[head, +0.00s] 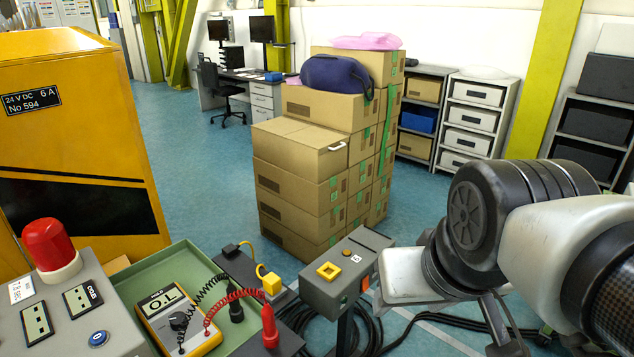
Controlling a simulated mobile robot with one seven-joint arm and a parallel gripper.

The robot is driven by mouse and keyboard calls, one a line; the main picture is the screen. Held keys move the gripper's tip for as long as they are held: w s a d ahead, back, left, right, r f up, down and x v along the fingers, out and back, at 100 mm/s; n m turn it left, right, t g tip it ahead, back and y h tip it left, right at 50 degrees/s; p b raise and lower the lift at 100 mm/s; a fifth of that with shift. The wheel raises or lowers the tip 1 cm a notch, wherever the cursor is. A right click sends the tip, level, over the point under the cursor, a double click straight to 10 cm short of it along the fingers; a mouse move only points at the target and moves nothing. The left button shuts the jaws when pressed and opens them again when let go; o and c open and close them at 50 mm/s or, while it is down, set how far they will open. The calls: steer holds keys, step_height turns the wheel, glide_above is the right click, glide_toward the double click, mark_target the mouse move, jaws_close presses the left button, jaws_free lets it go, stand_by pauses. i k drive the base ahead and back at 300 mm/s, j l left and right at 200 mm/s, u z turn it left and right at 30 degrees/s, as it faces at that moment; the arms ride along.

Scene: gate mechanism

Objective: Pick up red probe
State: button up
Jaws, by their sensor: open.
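The red probe (270,327) stands upright at the dark holder (288,343), at the right edge of the green tray (165,267). A red coiled cable runs from it to the yellow multimeter (180,320), which lies tilted in the tray. A black probe (236,306) with a black coiled cable stands to its left, further back. My arm (480,215) reaches in from the right, well apart from the red probe. I cannot make out my gripper's fingers in this view. Nothing of my arm touches the probe.
A grey box with a yellow-framed button (328,271) stands between the probe and my arm. A yellow plug (271,284) sits close behind the probe. A red beacon (50,245) rises on the left console. Black cables (380,325) lie on the floor; stacked cartons (300,180) stand behind.

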mark_target(271, 332)
steer(key=i+u, duration=0.15)
steer(key=u, duration=0.75)
steer(key=i+j, duration=0.05)
